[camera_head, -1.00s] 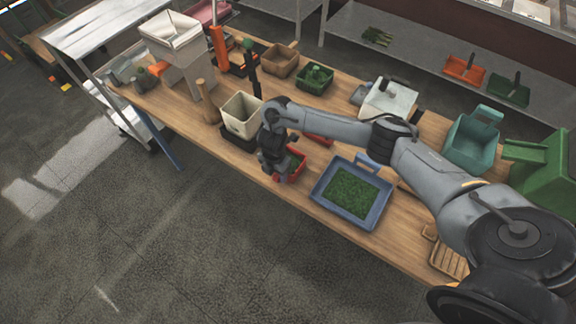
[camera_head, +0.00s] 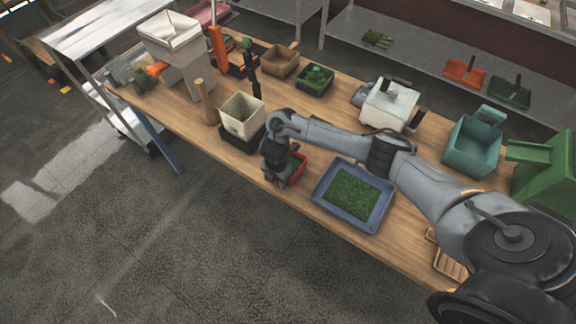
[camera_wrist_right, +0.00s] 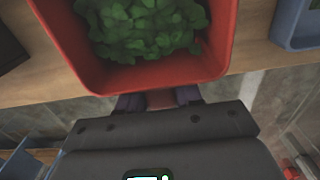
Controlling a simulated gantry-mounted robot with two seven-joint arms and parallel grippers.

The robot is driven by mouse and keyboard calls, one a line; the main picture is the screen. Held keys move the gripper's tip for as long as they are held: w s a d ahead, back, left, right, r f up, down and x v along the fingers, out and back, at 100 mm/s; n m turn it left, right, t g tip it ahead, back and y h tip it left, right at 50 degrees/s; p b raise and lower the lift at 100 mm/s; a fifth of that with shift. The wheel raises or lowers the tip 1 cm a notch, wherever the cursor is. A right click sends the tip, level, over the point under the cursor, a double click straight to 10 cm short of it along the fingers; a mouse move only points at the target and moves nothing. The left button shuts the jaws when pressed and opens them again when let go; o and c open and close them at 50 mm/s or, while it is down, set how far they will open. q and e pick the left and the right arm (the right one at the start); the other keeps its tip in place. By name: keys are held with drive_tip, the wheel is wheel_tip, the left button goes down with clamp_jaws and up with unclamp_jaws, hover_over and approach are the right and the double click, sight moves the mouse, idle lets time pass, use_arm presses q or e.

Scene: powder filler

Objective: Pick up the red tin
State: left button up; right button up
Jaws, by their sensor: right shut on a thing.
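The red tin (camera_head: 301,166), an open box filled with green leaves, is at the table's front edge, left of the blue tray. My right gripper (camera_head: 284,176) is at its near side, and the wrist partly covers it. In the right wrist view the tin (camera_wrist_right: 150,78) fills the upper middle. The gripper's fingers (camera_wrist_right: 160,100) are shut on its near wall, just below the rim. I cannot tell whether the tin touches the table. My left gripper is not in view.
The blue tray (camera_head: 325,203) of green bits lies close to the right. A cream bin (camera_head: 242,117) on a black base stands to the left. Behind are a green box (camera_head: 315,79), a brown box (camera_head: 280,60) and a white box-like device (camera_head: 389,105).

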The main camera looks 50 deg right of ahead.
drive_tip(key=shift+c, duration=0.6)
drive_tip(key=shift+r, duration=0.1)
